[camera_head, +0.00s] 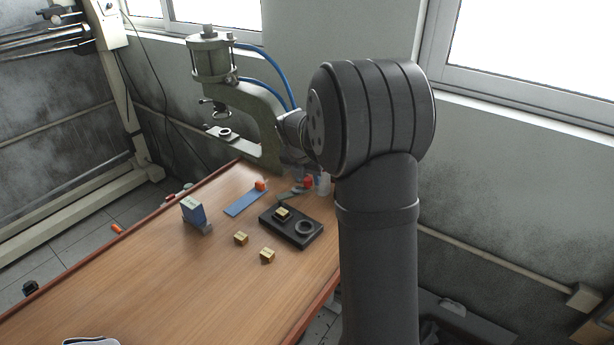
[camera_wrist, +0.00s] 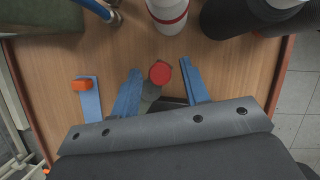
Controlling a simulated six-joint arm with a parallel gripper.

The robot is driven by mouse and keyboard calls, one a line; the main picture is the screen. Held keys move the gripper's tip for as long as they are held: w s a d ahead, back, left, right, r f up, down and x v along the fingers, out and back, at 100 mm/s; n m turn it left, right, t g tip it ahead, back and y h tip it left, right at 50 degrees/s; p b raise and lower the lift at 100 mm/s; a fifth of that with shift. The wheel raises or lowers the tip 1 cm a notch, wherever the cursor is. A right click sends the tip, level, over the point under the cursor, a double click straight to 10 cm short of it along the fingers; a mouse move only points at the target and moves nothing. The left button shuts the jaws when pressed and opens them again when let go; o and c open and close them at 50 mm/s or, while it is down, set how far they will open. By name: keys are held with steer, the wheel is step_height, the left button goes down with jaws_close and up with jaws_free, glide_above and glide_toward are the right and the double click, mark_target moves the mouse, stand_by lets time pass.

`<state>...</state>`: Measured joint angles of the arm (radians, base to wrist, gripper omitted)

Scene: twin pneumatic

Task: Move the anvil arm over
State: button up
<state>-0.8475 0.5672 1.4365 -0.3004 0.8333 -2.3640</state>
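A grey-green arm (camera_wrist: 150,92) ending in a round red knob (camera_wrist: 160,73) shows in the wrist view; I take it to be the anvil arm. In the head view the red knob (camera_head: 308,181) is at the table's far end, near the press foot. My gripper (camera_wrist: 161,66) is open, with its two blue fingers on either side of the knob. Gaps show between the fingers and the knob, and I cannot tell its height over it. In the head view my own arm hides most of the gripper.
The press (camera_head: 262,110) stands behind the table. A blue strip (camera_head: 245,202) with an orange block (camera_head: 261,184) lies left of the knob. A black fixture (camera_head: 276,228), brass blocks (camera_head: 267,256) and a blue box (camera_head: 193,211) are nearer. The table's near left is mostly clear.

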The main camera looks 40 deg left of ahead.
jaws_close()
